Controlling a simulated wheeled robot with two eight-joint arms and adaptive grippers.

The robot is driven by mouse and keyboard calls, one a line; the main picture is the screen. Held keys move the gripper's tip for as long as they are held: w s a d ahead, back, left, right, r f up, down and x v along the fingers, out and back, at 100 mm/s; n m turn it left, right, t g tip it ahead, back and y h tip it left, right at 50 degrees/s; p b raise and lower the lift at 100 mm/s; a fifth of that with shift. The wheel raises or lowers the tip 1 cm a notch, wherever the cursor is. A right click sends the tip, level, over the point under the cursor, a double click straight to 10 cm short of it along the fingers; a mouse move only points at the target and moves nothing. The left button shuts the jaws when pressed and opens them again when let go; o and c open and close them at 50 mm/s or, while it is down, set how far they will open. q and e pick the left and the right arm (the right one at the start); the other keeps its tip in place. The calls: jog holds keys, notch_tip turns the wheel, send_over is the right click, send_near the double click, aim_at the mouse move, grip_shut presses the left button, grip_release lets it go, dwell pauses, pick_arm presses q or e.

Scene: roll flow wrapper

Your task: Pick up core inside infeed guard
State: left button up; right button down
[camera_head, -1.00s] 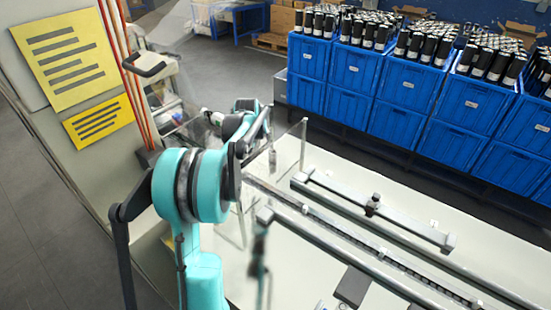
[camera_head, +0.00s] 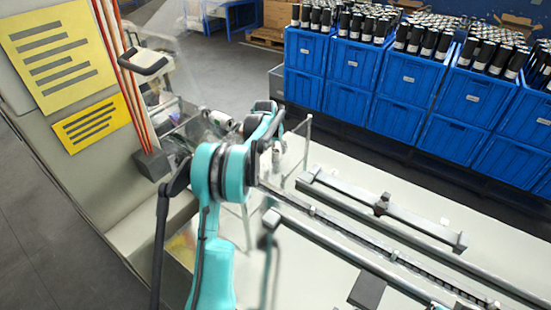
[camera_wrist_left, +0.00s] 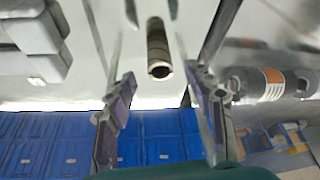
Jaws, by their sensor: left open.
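The core (camera_wrist_left: 158,52) is a dark, hollow tube in the left wrist view, its open end facing the camera. It lies in line with the gap between the fingers of my left gripper (camera_wrist_left: 160,88), which is open and empty. The core is apart from both fingers, and thin clear or metal edges of the guard run on either side of it. In the head view a clear infeed guard panel (camera_head: 307,145) stands at the conveyor's end; my left arm hides most of the area beyond, and I cannot pick out the core there. My right gripper is not in view.
Long metal rails (camera_head: 345,240) run along the pale machine table. Blue crates (camera_head: 405,85) full of black rolls stand behind it. A machine cabinet with yellow signs (camera_head: 95,122) is at left. A grey cylinder with an orange band (camera_wrist_left: 265,84) is right of my fingers.

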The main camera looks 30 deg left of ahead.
pick_arm(q)
jog(key=b+x, duration=0.1)
jog(key=x, duration=0.2)
jog(key=shift+s+f, duration=0.1)
jog(key=shift+f, duration=0.05)
jog(key=shift+w+f, duration=0.25)
jog(key=shift+f, duration=0.15)
jog(key=shift+s+r, duration=0.1)
jog(key=shift+r, duration=0.05)
jog(key=shift+c, duration=1.2)
jog(key=c, duration=0.7)
jog(key=shift+o, duration=0.2)
